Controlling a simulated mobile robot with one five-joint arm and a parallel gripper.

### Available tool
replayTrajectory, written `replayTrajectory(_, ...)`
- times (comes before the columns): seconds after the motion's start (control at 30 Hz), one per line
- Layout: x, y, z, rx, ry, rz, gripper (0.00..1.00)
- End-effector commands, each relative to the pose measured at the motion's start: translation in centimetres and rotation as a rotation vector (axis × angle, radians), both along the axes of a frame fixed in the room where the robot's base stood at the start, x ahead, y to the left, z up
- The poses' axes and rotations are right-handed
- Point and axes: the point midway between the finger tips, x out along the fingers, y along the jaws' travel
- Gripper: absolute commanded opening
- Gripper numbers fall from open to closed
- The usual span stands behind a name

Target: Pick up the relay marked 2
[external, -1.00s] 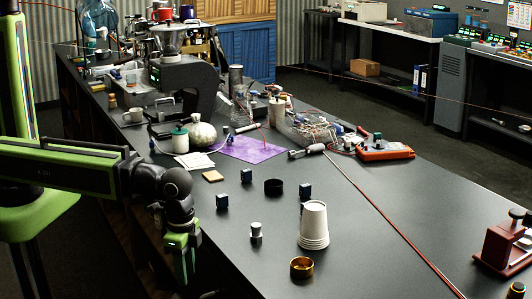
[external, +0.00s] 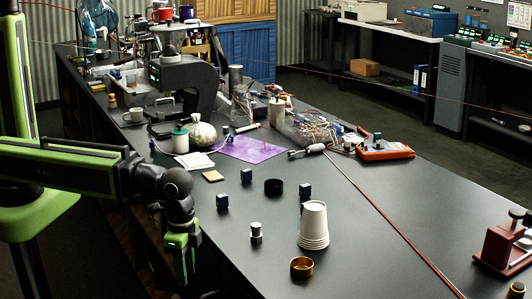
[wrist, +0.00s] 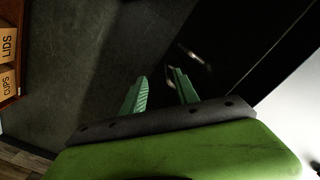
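Several small dark blue blocks that look like relays stand on the black bench in the external view: one at the left (external: 222,201), one farther back (external: 246,175) and one to the right (external: 305,191). Their markings are too small to read, so I cannot tell which is marked 2. My gripper (external: 186,264) hangs down at the bench's near left edge, apart from the blocks. In the wrist view my gripper (wrist: 160,88) shows two green fingers spread with nothing between them. No relay shows in that view.
A paper cup stack (external: 313,224), a brass ring (external: 302,267), a silver-topped part (external: 256,232) and a black ring (external: 273,187) stand near the blocks. A purple mat (external: 255,149) lies farther back. Boxes labelled LIDS (wrist: 8,45) and CUPS (wrist: 8,82) show below.

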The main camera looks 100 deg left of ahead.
Motion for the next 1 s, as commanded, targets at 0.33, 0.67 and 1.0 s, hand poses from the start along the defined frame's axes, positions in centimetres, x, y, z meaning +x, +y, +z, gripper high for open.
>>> replayTrajectory(0.33, 0.0, 0.0, 0.0, 0.0, 0.0, 0.0, 0.45)
replayTrajectory(0.67, 0.3, 0.0, 4.1, 0.0, -0.007, 0.0, 0.45)
replayTrajectory(1.0, 2.3, 0.4, 18.8, 0.0, -0.043, 0.017, 0.45)
